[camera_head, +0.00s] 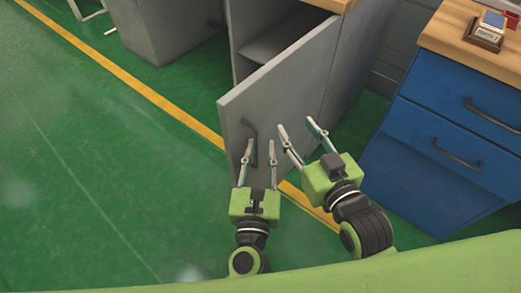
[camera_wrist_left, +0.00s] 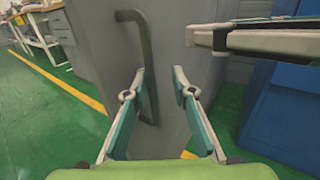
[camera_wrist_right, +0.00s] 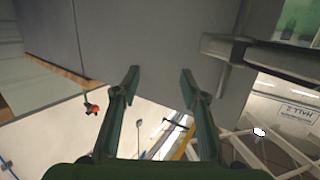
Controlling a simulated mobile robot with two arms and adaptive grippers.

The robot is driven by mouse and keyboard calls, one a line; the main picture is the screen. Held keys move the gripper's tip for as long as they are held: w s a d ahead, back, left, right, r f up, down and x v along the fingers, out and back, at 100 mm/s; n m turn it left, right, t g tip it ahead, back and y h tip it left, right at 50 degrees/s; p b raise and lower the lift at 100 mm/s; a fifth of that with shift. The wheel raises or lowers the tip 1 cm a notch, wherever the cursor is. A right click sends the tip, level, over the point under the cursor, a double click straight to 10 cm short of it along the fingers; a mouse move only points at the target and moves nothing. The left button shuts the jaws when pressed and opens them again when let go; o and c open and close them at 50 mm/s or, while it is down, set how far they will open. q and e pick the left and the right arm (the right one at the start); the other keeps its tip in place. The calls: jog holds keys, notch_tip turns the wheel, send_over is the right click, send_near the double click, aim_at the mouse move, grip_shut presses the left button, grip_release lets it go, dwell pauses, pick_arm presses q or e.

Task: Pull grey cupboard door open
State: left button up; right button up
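The grey cupboard door (camera_head: 285,95) stands partly open, with the cupboard's inside and a shelf (camera_head: 270,45) showing behind it. Its dark bar handle (camera_head: 247,138) is on the door's outer face, near the left edge. My left gripper (camera_head: 260,150) is open at the handle's lower part. In the left wrist view the handle (camera_wrist_left: 146,58) runs down behind the left finger of the open gripper (camera_wrist_left: 160,75); contact cannot be told. My right gripper (camera_head: 297,132) is open and empty, right of the handle by the door face. The right wrist view shows its spread fingers (camera_wrist_right: 160,78).
A blue drawer cabinet (camera_head: 435,140) with a wooden top stands close on the right. Another grey cabinet (camera_head: 165,30) is at the back left. The green floor (camera_head: 90,170) left of the door is clear, crossed by a yellow line (camera_head: 150,92).

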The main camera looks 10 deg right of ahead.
pick_arm(q)
jog(key=s+a, duration=0.2)
jog(key=s, duration=0.9)
jog(key=shift+s+a, duration=0.15)
jog(key=shift+s, duration=0.2)
